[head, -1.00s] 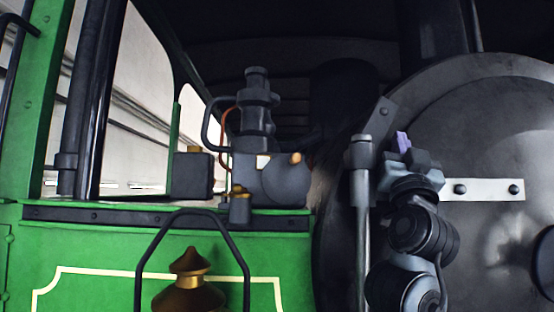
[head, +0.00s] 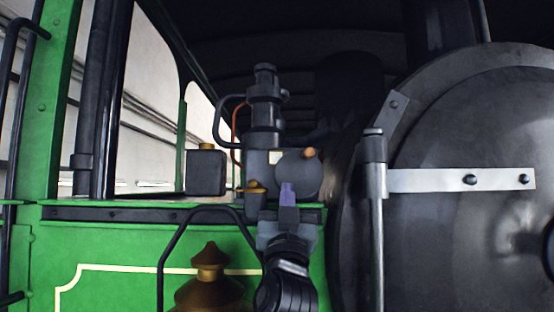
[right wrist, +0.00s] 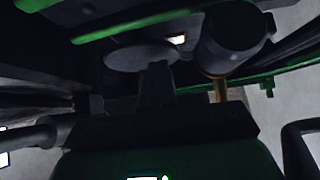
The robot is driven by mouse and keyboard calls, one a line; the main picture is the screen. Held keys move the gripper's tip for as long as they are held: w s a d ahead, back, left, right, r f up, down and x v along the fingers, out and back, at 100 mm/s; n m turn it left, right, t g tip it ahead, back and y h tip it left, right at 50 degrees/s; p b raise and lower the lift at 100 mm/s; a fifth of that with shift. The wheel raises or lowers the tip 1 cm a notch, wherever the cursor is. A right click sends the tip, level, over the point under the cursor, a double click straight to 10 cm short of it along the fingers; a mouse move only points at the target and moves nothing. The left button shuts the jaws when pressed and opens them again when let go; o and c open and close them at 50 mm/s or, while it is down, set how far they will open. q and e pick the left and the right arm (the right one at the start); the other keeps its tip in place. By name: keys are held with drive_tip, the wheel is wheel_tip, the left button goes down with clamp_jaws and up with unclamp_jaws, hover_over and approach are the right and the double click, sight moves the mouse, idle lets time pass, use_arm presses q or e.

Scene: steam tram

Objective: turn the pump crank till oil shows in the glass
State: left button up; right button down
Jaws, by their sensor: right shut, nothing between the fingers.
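The pump is a dark grey machine (head: 265,112) on the green ledge in the head view. On its lower right is a round grey crank disc (head: 297,178) with a small orange-brown knob (head: 309,153) at its upper right edge. A small pale pane (head: 275,157), which looks like the glass, sits left of the disc; I cannot make out oil in it. My right gripper (head: 287,192), with purple fingertips, is shut and empty. It is in front of the disc's lower left, below the knob; contact cannot be told. My left gripper is out of view.
A dark box with a brass cap (head: 206,173) and a small brass-topped cup (head: 253,187) stand left of the disc. A brass lantern top (head: 209,270) under a black hoop is at front. The big dark boiler front (head: 450,240) and a grey post (head: 375,220) are right.

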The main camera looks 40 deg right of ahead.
drive_tip(key=shift+w+a+f, duration=0.15)
drive_tip(key=shift+w+a, duration=0.1)
drive_tip(key=shift+a, duration=0.1)
drive_tip(key=shift+s+d+r+p, duration=0.25)
drive_tip(key=shift+s+d+r, duration=0.4)
drive_tip(key=shift+d, duration=0.2)
drive_tip(key=shift+s+d+r+p, duration=0.25)
drive_tip(key=shift+s+d+r, duration=0.3)
drive_tip(key=shift+d, duration=0.25)
drive_tip(key=shift+s+d+r+p, duration=0.25)
drive_tip(key=shift+s+d+r, duration=0.3)
drive_tip(key=shift+d+r, duration=0.25)
drive_tip(key=shift+s+d+r+p, duration=0.3)
drive_tip(key=shift+s+d+r, duration=0.1)
drive_tip(key=shift+d, duration=0.2)
drive_tip(key=shift+s+d+r+p, duration=0.25)
drive_tip(key=shift+s+d+r, duration=0.1)
drive_tip(key=shift+d, duration=0.25)
drive_tip(key=shift+p, duration=0.5)
drive_tip(key=shift+p, duration=0.6)
drive_tip(key=shift+p, duration=0.5)
